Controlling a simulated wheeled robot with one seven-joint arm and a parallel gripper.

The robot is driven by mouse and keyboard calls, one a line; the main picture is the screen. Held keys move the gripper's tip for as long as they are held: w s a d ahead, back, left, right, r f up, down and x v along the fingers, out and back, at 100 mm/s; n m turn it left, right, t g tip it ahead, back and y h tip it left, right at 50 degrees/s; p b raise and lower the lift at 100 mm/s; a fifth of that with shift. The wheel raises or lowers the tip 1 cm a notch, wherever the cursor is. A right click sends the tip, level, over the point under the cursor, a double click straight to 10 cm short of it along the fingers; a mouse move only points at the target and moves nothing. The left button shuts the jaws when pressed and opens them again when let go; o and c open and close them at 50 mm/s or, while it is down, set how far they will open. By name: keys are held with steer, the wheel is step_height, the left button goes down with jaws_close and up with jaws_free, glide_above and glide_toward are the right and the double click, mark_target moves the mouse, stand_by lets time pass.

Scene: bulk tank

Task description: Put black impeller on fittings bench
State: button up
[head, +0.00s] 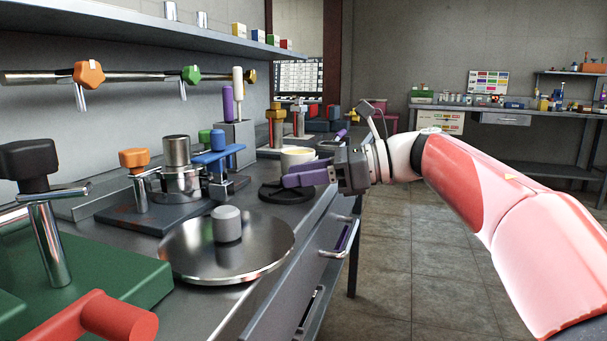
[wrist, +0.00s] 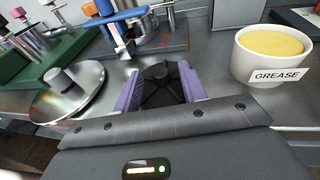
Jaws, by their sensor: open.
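The black impeller (head: 287,193) lies flat on the grey metal bench, near its front edge. In the wrist view the impeller (wrist: 161,86) shows its raised hub and vanes between the purple fingers. My gripper (head: 306,175) is open above and around the impeller, one finger (wrist: 129,90) at its left and one at its right. I cannot tell whether the fingers touch it. In the head view the near finger hides part of the impeller. A far bench (head: 512,119) stands at the back right with many small items; I cannot tell if it is the fittings bench.
A white grease tub (wrist: 262,62) stands close to the right of my gripper in the wrist view. A round steel plate with a grey knob (head: 228,224) lies nearer on the bench. The tiled floor (head: 430,250) is clear.

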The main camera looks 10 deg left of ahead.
steer(key=v, duration=1.2)
